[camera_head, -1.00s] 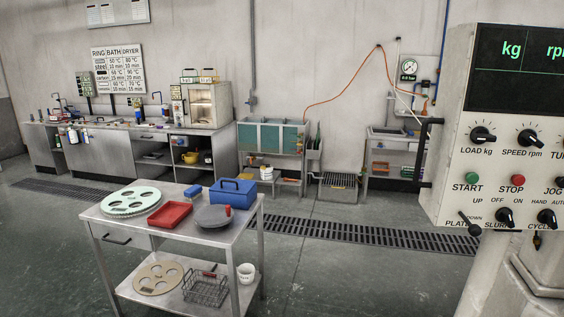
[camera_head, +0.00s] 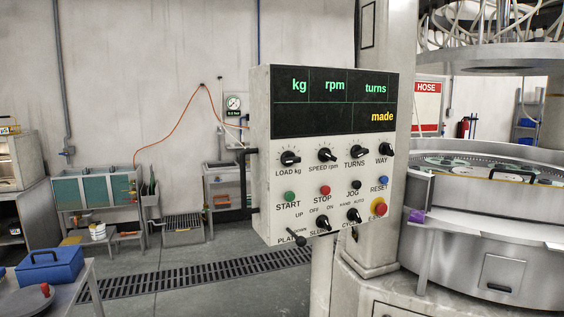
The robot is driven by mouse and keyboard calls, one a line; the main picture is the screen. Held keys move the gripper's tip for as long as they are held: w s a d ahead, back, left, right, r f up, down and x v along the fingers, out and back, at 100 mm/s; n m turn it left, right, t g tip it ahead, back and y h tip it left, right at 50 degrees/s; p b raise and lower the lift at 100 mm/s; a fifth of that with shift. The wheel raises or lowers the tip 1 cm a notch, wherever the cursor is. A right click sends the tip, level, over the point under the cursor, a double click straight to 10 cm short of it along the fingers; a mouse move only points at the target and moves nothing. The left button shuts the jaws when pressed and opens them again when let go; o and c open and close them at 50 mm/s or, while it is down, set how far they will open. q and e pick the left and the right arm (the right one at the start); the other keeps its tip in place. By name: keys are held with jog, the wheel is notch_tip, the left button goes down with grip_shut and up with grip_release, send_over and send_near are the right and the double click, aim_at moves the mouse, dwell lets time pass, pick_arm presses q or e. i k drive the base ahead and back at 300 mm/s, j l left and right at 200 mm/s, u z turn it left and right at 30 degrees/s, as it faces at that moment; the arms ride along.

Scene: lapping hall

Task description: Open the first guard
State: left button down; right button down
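The round lapping machine (camera_head: 480,220) stands at the right, cut off by the picture's edge. Its curved steel front wall (camera_head: 530,265) carries a dark handle (camera_head: 498,287) low down. A second dark bar (camera_head: 500,175) shows near the top rim. I cannot tell for certain which part is the first guard. Pale toothed discs (camera_head: 470,165) lie on the plate inside the rim. Neither of my grippers is in view.
A control panel (camera_head: 325,210) on a pale column (camera_head: 388,130) stands in the middle, left of the machine. A steel table (camera_head: 75,287) with a blue toolbox (camera_head: 50,267) is at the lower left. The floor (camera_head: 225,285) between is clear, crossed by a drain grate (camera_head: 185,278).

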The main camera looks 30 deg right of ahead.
aim_at(531, 202)
jog(key=z, duration=2.3)
jog(key=i+l, duration=0.25)
jog(key=i, duration=0.2)
jog(key=i+l+u, duration=0.1)
jog(key=i+l, duration=0.2)
jog(key=i, duration=0.2)
